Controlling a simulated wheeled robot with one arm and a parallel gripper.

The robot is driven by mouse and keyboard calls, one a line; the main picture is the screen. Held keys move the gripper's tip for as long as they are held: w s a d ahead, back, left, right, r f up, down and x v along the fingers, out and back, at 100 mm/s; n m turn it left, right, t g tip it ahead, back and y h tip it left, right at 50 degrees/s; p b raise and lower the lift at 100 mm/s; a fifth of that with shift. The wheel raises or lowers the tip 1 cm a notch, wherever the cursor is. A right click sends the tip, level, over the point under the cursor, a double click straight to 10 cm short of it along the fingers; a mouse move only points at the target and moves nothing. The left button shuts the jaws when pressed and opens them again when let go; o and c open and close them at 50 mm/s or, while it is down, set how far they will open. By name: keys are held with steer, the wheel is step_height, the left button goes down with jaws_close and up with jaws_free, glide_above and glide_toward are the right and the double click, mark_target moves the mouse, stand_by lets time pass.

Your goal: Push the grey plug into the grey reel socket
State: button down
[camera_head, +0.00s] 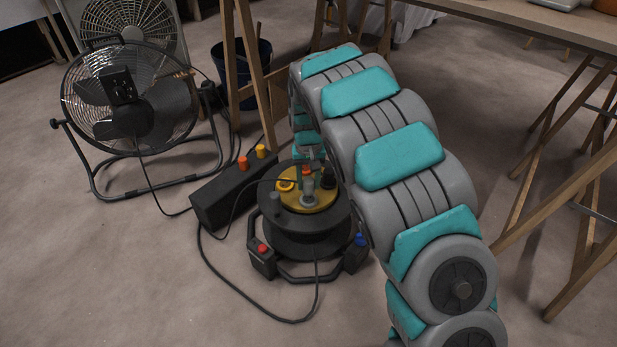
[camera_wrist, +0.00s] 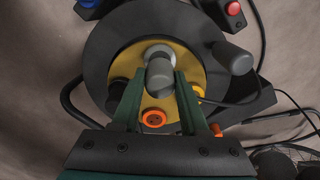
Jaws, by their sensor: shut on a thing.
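The grey plug (camera_wrist: 159,76) sits between the two green fingers of my gripper (camera_wrist: 160,84), which is shut on it. In the head view the plug (camera_head: 308,186) stands about upright over the reel's gold top plate (camera_head: 325,196). The light grey reel socket (camera_head: 308,201) is directly below the plug. In the wrist view the socket's pale rim (camera_wrist: 160,50) shows just past the plug's end. The plug's end is at or very close to the socket; I cannot tell how deep it is.
An orange socket (camera_wrist: 154,117), a yellow socket (camera_head: 285,185) and a black one (camera_head: 328,181) share the plate. A dark grey knob (camera_wrist: 232,57) stands at the reel's edge. A black box (camera_head: 232,195) with orange and yellow plugs, a fan (camera_head: 125,105) and trestle legs are close by.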

mark_target(309, 180)
steer(key=shift+f+b, duration=0.3)
steer(key=shift+f, duration=0.9)
steer(key=shift+p, duration=0.45)
stand_by(1.1)
steer(key=shift+f, duration=0.6)
stand_by(0.4)
steer(key=shift+c, duration=1.7)
jaws_free()
step_height(309, 180, up, 7)
steer(key=shift+p, duration=0.4)
steer(key=shift+r, duration=0.45)
